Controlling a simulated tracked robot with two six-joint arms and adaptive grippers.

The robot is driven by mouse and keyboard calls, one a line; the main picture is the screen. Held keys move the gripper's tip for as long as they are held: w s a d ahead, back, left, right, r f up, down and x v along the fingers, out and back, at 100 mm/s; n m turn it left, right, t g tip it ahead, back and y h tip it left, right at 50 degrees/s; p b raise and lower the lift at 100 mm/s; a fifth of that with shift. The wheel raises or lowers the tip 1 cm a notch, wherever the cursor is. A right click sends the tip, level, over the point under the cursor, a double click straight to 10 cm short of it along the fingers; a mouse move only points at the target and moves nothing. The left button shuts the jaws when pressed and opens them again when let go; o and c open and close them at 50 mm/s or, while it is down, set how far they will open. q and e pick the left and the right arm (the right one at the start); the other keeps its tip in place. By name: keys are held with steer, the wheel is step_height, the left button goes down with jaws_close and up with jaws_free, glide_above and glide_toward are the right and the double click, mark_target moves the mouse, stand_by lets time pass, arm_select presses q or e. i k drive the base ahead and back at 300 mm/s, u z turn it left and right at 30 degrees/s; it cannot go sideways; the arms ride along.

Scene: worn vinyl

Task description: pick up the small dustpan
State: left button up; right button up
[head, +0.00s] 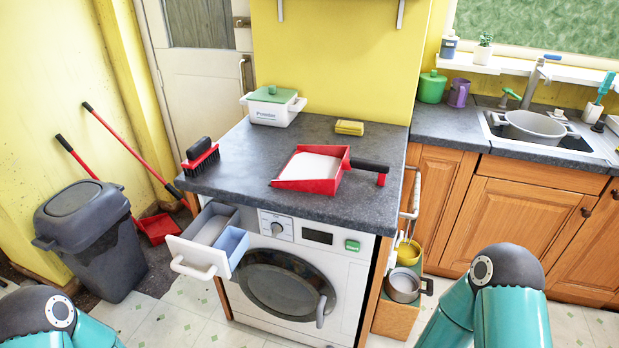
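The small dustpan (309,168) is red with a pale inside and a black handle with a red end. It lies flat on the dark grey countertop (240,192) above the washing machine, with its handle pointing right. Only rounded teal and grey parts of my two arms show at the bottom left and bottom right of the head view. Neither gripper is in the picture, and nothing of mine touches the dustpan.
A black-and-red brush (200,157), a yellow sponge (349,127) and a white box with a green lid (272,105) share the counter. The washing machine's detergent drawer (210,240) is pulled out. A grey bin (90,238) stands left. Pots (403,285) hang at the right side.

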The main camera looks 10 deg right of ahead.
mark_target(312, 169)
steer(key=z, duration=0.15)
steer(key=i, duration=0.9)
steer(key=u, duration=0.2)
steer(key=k, duration=0.85)
steer(key=z, duration=0.2)
steer(key=i, duration=0.85)
steer(key=u, duration=0.05)
